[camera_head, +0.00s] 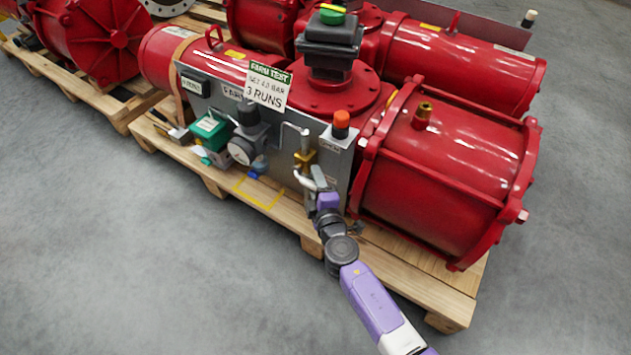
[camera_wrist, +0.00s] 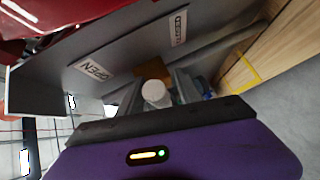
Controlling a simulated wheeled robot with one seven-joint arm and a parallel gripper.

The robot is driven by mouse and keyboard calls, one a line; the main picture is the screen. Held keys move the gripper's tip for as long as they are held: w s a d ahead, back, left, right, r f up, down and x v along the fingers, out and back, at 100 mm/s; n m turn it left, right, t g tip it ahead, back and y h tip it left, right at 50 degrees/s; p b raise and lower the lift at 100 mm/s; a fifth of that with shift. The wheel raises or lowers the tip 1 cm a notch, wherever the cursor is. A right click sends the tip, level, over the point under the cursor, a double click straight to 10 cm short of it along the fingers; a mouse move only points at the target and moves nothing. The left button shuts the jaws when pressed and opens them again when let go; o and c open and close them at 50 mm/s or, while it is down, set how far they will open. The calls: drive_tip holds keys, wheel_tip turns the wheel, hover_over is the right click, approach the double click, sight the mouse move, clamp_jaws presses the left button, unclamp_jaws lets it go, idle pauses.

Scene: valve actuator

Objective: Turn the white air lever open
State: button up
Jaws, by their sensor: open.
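The white air lever (camera_head: 303,181) shows in the head view below a brass valve body (camera_head: 304,159) on the grey panel, partly hidden by my gripper (camera_head: 319,180). In the wrist view the lever's round white end (camera_wrist: 155,93) sits between the two fingers of my gripper (camera_wrist: 158,90), with a gap at the sides. The brass valve body (camera_wrist: 152,73) is behind it. My gripper is open around the lever's end; I cannot tell whether a finger touches it. An OPEN label (camera_wrist: 93,70) is to the left and a CLOSED label (camera_wrist: 178,28) above right.
A large red cylinder (camera_head: 440,160) stands close right of my gripper. The wooden pallet (camera_head: 262,202) lies below; the grey floor in front is clear.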

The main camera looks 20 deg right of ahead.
drive_tip(key=shift+c, duration=0.4)
clamp_jaws()
idle(1.1)
